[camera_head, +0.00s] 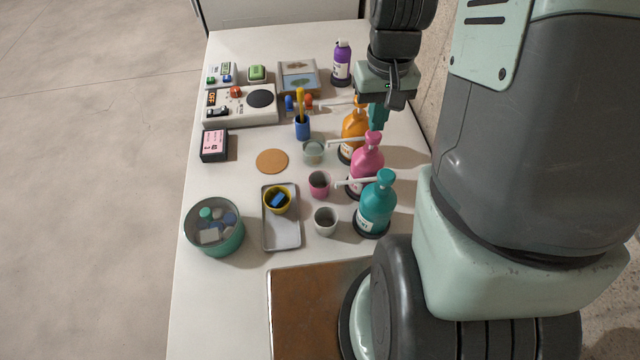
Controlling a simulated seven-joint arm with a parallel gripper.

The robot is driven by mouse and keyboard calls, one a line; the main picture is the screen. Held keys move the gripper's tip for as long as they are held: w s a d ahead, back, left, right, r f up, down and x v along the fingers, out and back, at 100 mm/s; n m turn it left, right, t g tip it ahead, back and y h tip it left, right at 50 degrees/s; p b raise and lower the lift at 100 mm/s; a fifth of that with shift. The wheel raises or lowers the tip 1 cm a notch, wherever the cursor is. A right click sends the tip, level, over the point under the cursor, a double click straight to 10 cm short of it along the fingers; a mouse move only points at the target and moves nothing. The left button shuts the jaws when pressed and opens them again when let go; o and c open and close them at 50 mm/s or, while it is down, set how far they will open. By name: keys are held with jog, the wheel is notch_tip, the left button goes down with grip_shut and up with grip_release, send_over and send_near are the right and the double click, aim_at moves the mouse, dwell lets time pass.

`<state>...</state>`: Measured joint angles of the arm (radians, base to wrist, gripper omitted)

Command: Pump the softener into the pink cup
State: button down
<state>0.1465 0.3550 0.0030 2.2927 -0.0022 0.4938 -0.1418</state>
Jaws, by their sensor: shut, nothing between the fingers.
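A pink cup (319,185) stands upright on the white table, left of a pink pump bottle (366,162) whose spout points left. An orange pump bottle (353,128) stands behind it and a teal pump bottle (376,210) in front. I cannot read the labels, so I cannot tell which holds softener. My gripper (377,122) points down, its fingers shut and empty, right by the pink bottle's pump head. I cannot tell whether they touch it. My gripper partly hides the orange bottle's top. The pink cup's contents are too small to make out.
A clear cup (313,152) and a grey-white cup (325,222) flank the pink cup. A tray (282,236) holding a yellow cup (278,199), a green bin (214,240) and a cork coaster (272,161) lie left. A purple bottle (342,66) stands behind.

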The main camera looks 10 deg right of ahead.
jog(key=shift+f, duration=0.1)
jog(key=shift+f, duration=1.4)
jog(key=shift+r, duration=1.5)
jog(key=shift+f, duration=0.1)
jog(key=shift+f, duration=1.4)
jog(key=shift+r, duration=1.5)
